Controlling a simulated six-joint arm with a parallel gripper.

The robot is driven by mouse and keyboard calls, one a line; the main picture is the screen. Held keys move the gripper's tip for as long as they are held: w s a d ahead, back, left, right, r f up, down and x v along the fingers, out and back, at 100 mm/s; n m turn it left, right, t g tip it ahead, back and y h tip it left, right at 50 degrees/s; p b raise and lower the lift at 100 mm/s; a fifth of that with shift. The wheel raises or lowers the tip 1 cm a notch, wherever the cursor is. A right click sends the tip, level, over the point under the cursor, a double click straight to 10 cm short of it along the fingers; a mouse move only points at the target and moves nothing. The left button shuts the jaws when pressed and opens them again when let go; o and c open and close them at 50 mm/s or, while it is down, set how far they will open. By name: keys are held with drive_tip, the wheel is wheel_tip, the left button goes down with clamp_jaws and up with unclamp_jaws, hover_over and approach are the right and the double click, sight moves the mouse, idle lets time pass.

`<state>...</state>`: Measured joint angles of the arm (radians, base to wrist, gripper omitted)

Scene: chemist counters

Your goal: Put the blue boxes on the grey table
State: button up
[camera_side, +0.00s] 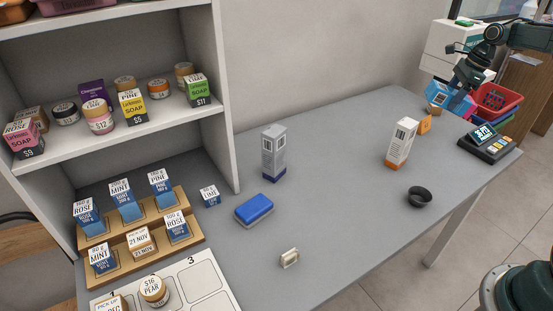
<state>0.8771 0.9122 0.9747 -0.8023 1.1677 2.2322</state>
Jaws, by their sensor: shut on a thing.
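Small blue boxes with white labels stand in a stepped wooden rack (155,262) at the left; one blue box (160,183) is at its back right and another (177,228) at its front right. A single small blue box (210,195) stands on the grey table (330,165) just right of the rack. My gripper (459,88) is at the table's far right end, well away from the rack. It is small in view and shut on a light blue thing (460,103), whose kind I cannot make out.
A grey carton (273,153), blue sponge-like block (254,210), orange-white carton (401,143), black bowl (420,197) and small beige piece (289,258) stand on the table. A red basket (497,99) and card terminal (487,142) are at right. Shelves (130,147) rise at left.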

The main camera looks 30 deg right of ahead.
sight(427, 88)
drive_tip(key=shift+w+a+f+m+t+y, duration=0.1)
drive_tip(key=shift+w+f+m+t+y, duration=0.15)
drive_tip(key=shift+w+t, duration=0.4)
drive_tip(key=shift+w+a+f+m+t+y, duration=0.1)
drive_tip(key=shift+w+m+t+y, duration=0.2)
drive_tip(key=shift+w, duration=0.6)
drive_tip(key=shift+w+a+m+t+y, duration=0.2)
drive_tip(key=shift+w+t, duration=0.15)
drive_tip(key=shift+w, duration=0.15)
drive_tip(key=shift+w+a+m+t+y, duration=0.15)
drive_tip(key=shift+w+t, duration=0.15)
drive_tip(key=shift+w, duration=0.15)
drive_tip(key=w+t, duration=0.1)
drive_tip(key=w+m+t, duration=0.1)
drive_tip(key=shift+w+a+r, duration=0.1)
drive_tip(key=shift+w+a, duration=0.25)
drive_tip(key=shift+a, duration=0.05)
drive_tip(key=shift+w+a+r+m+t+h, duration=1.8)
drive_tip(key=shift+w+r+m+t, duration=1.65)
drive_tip(key=shift+t, duration=1.85)
wheel_tip(427, 88, down, 16)
drive_tip(key=shift+s+d+r+n, duration=0.2)
drive_tip(key=shift+s+n, duration=0.15)
drive_tip(key=shift+s, duration=0.05)
drive_tip(key=shift+f, duration=1.9)
